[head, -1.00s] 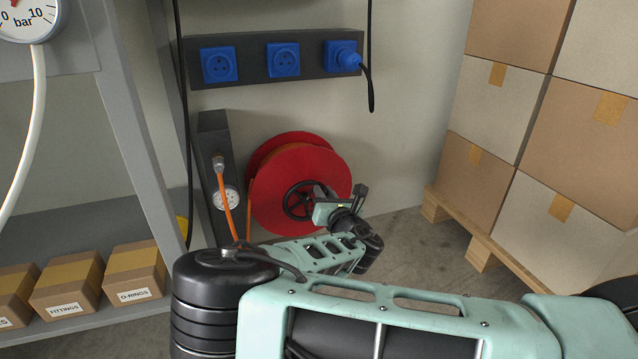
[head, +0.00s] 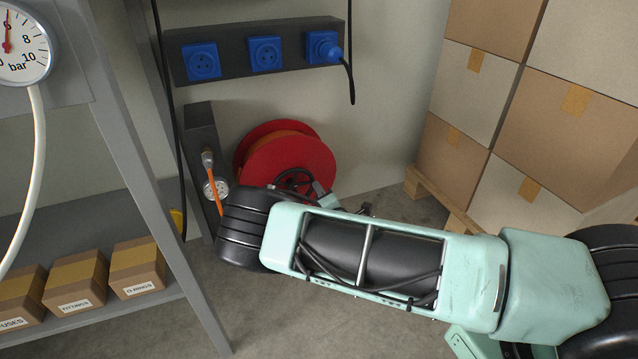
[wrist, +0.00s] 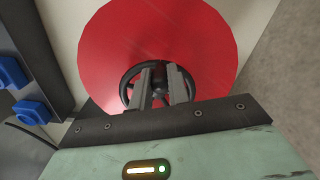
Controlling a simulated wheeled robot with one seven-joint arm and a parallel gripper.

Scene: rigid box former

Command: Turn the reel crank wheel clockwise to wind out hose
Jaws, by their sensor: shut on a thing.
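The red hose reel (head: 312,160) stands low by the wall in the head view, with orange hose (head: 277,141) wound between its discs. Its red face (wrist: 205,40) fills the upper middle of the wrist view. The black crank wheel (head: 282,174) sits at the reel's centre, its lower part hidden by my arm. In the wrist view, the spoked crank wheel (wrist: 128,79) lies between and behind the two grey fingers. My gripper (wrist: 161,72) is shut on the wheel near its hub and rim; the exact contact is hard to see. My gripper is mostly hidden in the head view.
A dark panel with an orange hose connection (head: 207,160) stands left of the reel. Blue sockets (head: 265,54) are above it. Shelving with small boxes (head: 137,267) is at left; stacked cartons on a pallet (head: 458,150) are at right. Floor between is clear.

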